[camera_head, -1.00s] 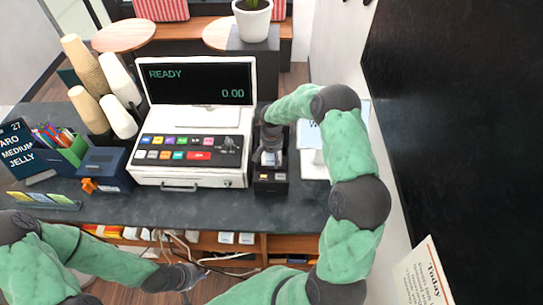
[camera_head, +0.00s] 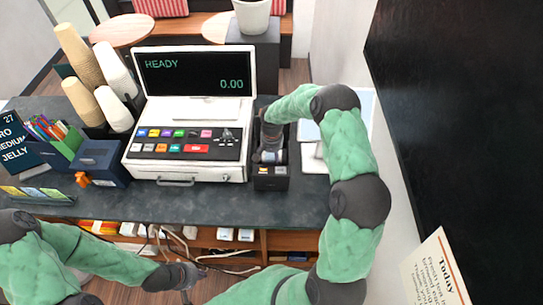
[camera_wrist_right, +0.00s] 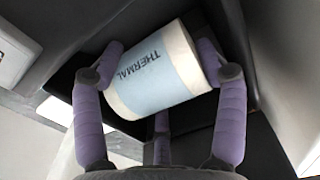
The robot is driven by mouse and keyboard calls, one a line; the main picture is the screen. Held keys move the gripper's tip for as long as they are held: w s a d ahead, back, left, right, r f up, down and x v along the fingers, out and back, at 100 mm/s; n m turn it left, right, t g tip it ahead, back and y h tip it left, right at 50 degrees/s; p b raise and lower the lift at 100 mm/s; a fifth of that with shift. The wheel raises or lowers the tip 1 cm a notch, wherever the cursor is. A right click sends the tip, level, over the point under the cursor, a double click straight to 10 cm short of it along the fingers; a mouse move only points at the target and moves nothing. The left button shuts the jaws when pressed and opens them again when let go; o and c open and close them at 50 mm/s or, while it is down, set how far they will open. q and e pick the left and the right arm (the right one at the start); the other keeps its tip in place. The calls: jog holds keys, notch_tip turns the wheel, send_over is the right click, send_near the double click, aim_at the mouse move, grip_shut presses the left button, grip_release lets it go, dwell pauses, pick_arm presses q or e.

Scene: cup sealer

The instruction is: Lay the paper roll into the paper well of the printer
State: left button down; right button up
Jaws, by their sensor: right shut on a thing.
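The paper roll (camera_wrist_right: 160,72) is white with a pale blue band reading THERMAL. My right gripper (camera_wrist_right: 162,75) is shut on it, with fingers on both ends of the roll. In the head view the gripper (camera_head: 268,152) is over the black printer (camera_head: 271,183), and a bit of the roll (camera_head: 280,157) shows beside it. In the wrist view the roll is tilted at the dark well of the printer (camera_wrist_right: 190,115); whether it touches the bottom is hidden. My left gripper (camera_head: 188,276) is low in front of the counter, away from the printer; its fingers are too small to read.
The white cash register (camera_head: 188,152) stands close to the printer's left. A white stand (camera_head: 313,158) is to its right, partly behind my right arm. Paper cups (camera_head: 98,85) and a blue box (camera_head: 101,162) are further left. The counter front (camera_head: 225,205) is clear.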

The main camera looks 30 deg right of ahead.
jog(key=o, duration=1.4)
jog(key=shift+o, duration=0.2)
jog(key=shift+d, duration=0.1)
jog(key=shift+r, duration=0.1)
jog(key=shift+a+r+p, duration=0.2)
jog(key=shift+r+p, duration=0.25)
jog(key=shift+r, duration=0.55)
jog(key=shift+d+r+p, duration=0.1)
jog(key=shift+r+p, duration=0.85)
jog(key=shift+r, duration=1.45)
jog(key=shift+r, duration=0.1)
